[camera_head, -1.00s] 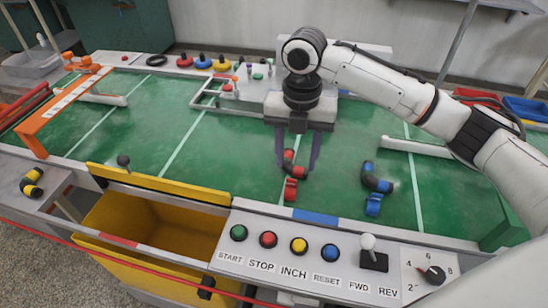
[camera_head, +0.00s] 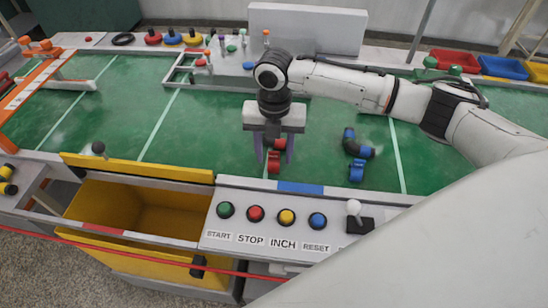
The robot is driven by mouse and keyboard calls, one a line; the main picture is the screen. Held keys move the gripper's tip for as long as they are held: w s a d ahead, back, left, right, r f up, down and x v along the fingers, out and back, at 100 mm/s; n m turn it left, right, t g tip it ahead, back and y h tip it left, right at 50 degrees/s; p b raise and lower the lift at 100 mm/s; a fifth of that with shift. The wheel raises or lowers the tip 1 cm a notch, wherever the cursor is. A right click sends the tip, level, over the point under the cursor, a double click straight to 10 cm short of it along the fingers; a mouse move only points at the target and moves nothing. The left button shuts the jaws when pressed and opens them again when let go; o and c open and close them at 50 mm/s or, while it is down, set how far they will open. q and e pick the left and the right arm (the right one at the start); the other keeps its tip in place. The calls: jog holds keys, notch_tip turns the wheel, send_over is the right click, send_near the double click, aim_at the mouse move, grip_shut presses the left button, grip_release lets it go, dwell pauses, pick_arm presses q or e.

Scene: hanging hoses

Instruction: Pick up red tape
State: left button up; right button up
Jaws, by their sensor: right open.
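A red tape roll (camera_head: 153,38) lies on the grey ledge at the back left, in a row with a blue and a yellow roll. My right gripper (camera_head: 274,156) is open, pointing down over the green conveyor belt, far to the right of and nearer than the tape roll. A short black-and-red hose piece (camera_head: 274,163) lies on the belt between its purple fingers, partly hidden by the gripper. I cannot tell whether the fingers touch it. My left gripper is not in view.
A black-and-blue hose piece (camera_head: 357,150) lies on the belt to the right. A yellow open bin (camera_head: 122,270) is at the front left. Buttons and a lever line the front panel (camera_head: 270,229). Red and blue trays (camera_head: 455,60) stand at the back right.

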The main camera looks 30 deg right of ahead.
aim_at(274, 152)
jog(key=c, duration=1.1)
jog(key=shift+r, duration=0.1)
notch_tip(274, 152, up, 10)
jog(key=shift+f, duration=0.1)
jog(key=shift+o, duration=1.2)
grip_shut()
